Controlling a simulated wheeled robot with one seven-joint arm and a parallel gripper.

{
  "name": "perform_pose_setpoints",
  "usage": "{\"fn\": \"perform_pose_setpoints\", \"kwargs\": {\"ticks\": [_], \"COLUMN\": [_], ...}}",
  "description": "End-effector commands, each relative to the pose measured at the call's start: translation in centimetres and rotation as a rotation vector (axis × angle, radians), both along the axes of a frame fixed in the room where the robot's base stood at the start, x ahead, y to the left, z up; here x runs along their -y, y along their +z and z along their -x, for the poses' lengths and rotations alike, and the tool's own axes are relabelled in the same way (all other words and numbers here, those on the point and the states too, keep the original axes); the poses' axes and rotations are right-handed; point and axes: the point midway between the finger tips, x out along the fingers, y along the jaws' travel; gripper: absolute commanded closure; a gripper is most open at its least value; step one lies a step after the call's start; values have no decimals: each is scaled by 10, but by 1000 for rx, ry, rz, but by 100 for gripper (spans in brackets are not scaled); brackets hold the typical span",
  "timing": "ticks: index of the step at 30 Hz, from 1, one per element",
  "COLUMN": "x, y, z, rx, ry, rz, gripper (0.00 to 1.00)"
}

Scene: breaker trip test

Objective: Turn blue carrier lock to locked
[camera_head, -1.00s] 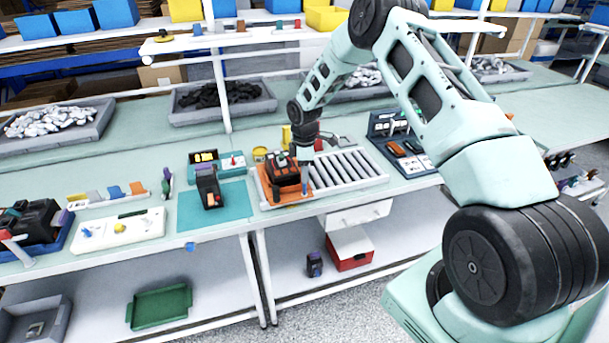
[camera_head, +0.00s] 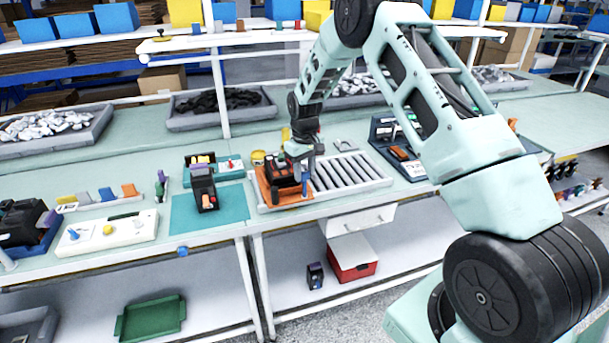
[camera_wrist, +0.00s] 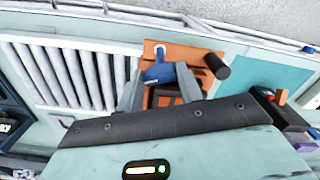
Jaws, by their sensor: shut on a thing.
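The blue carrier lock (camera_wrist: 160,73) is a small blue handle on the orange carrier (camera_wrist: 158,47). In the wrist view it lies between my two grey fingertips (camera_wrist: 159,80), which are shut on it. In the head view the lock (camera_head: 305,183) shows at the right side of the orange carrier (camera_head: 292,197), just below my gripper (camera_head: 299,165). A black and red device sits on the carrier and is partly hidden by my gripper. Whether the lock is in its locked position cannot be told.
A roller conveyor (camera_head: 350,176) lies right of the carrier. A teal mat (camera_head: 229,208) with a black device (camera_head: 205,188) lies to the left. A dark blue case (camera_head: 387,135) stands further right. A white board with knobs (camera_head: 108,233) is at far left.

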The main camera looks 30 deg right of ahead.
Motion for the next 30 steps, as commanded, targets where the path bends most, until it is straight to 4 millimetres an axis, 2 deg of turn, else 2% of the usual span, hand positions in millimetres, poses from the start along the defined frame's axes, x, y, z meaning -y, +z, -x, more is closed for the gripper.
{"fn": "perform_pose_setpoints", "kwargs": {"ticks": [6,15,30], "x": [0,0,0], "y": [-1,0,1], "z": [0,-1,-1], "rx": [1,2,2], "ry": [-175,-335,-397], "rz": [1,0,1], "gripper": [86,86,86]}}
